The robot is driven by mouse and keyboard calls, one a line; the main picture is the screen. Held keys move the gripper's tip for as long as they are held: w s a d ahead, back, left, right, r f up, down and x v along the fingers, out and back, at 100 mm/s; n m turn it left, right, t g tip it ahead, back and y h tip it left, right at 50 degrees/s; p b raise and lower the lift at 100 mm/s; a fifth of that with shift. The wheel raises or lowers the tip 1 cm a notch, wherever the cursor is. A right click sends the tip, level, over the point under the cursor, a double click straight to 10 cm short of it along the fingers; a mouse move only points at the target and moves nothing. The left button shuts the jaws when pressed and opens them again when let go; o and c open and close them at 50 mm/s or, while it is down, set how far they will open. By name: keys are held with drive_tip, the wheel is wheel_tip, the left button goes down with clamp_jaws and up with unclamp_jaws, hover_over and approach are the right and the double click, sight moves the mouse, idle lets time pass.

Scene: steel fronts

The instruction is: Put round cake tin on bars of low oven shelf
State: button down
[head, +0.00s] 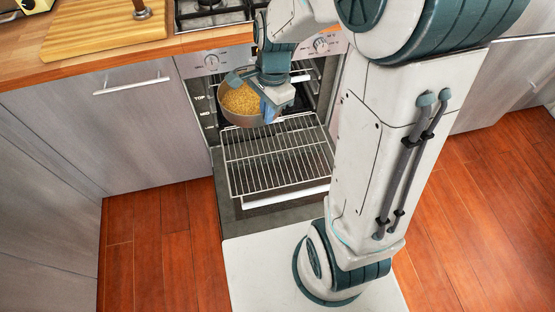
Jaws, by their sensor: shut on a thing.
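The round cake tin (241,101) is a grey metal pan with a yellow crumbly filling, seen in the head view. My gripper (268,103) is shut on the tin's right side and holds it about level. The tin is in front of the oven opening, over the back part of the pulled-out low oven shelf (277,160). The shelf is a rack of thin metal bars with nothing lying on it. A gap seems to show between tin and bars, but its height is hard to judge. My gripper hides the tin's right edge and part of the oven inside.
The oven door (240,206) is folded down under the rack. A wooden counter (95,63) with a cutting board (105,30) and a gas hob (212,14) are above. A grey cabinet (120,130) stands left. The wooden floor (165,245) at left is clear.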

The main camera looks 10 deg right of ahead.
drive_tip(key=s+d+f+m+b, duration=0.1)
drive_tip(key=s+d+f+b, duration=0.1)
drive_tip(key=f+b, duration=1.2)
drive_tip(key=s+d+f+b, duration=0.25)
drive_tip(key=f+b, duration=0.75)
drive_tip(key=f, duration=0.8)
drive_tip(key=w+d+p, duration=0.2)
drive_tip(key=d, duration=0.5)
drive_tip(key=w+d+p, duration=0.2)
drive_tip(key=w+d, duration=0.1)
drive_tip(key=d, duration=0.4)
drive_tip(key=shift+n, duration=0.3)
drive_tip(key=w+a+f+b, duration=0.1)
drive_tip(key=w+a+f, duration=0.1)
drive_tip(key=a, duration=0.1)
drive_tip(key=w+a+f+b, duration=0.1)
drive_tip(key=w+a+f, duration=0.1)
drive_tip(key=a+f, duration=0.1)
drive_tip(key=w+a+f+b, duration=0.2)
drive_tip(key=a, duration=0.1)
drive_tip(key=shift+w+a+f, duration=0.15)
drive_tip(key=shift+f, duration=0.1)
drive_tip(key=shift+f+b, duration=0.85)
drive_tip(key=shift+f, duration=1.05)
drive_tip(key=shift+f, duration=0.2)
drive_tip(key=c, duration=1.6)
unclamp_jaws()
drive_tip(key=shift+r, duration=0.1)
